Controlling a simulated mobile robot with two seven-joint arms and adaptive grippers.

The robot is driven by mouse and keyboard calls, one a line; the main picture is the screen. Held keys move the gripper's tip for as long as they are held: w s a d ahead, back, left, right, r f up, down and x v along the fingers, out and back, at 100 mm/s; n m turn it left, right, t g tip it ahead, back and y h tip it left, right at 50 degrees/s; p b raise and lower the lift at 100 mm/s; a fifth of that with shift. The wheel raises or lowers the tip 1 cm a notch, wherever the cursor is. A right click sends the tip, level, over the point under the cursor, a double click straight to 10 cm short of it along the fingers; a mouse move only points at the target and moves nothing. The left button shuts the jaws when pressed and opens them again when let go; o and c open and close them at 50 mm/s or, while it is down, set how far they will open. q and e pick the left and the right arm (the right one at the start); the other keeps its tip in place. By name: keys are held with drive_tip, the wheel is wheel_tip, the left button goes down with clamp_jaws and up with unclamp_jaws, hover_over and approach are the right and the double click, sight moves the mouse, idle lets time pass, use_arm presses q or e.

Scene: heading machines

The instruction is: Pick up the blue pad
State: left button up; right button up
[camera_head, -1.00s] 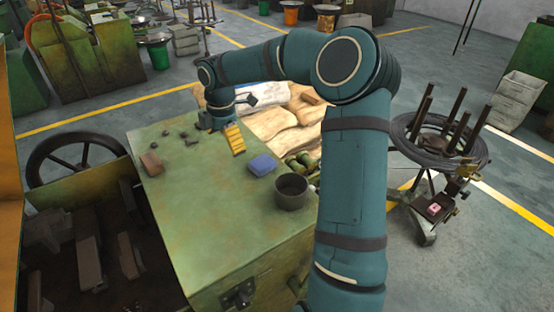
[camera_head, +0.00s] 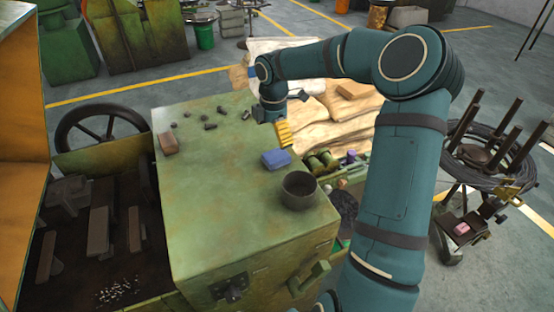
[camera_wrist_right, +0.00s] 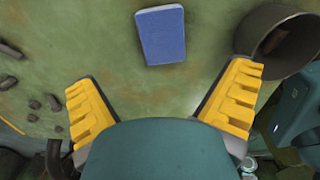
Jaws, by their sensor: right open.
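The blue pad (camera_head: 276,159) lies flat on the green machine top (camera_head: 215,215), near its right edge and just behind the dark pot. My right gripper (camera_head: 284,134) hangs behind the pad in the head view, with its yellow fingers apart from the pad. In the right wrist view the pad (camera_wrist_right: 161,35) shows whole, ahead of and between the two spread yellow fingers of the gripper (camera_wrist_right: 165,105). The gripper is open and nothing is between its fingers. My left gripper is not in view.
The dark round pot (camera_head: 299,191) stands close to the pad; it also shows in the right wrist view (camera_wrist_right: 278,40). Several small dark pieces and a brown block (camera_head: 168,143) lie on the left of the top. Pale sacks (camera_head: 335,115) lie behind. The top's front left is clear.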

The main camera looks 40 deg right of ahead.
sight(276, 155)
drive_tip(key=f, duration=0.3)
drive_tip(key=f+b, duration=0.1)
drive_tip(key=f, duration=0.4)
drive_tip(key=shift+s+d+f, duration=0.2)
drive_tip(key=shift+s+f, duration=0.05)
drive_tip(key=shift+f, duration=0.1)
drive_tip(key=c, duration=1.3)
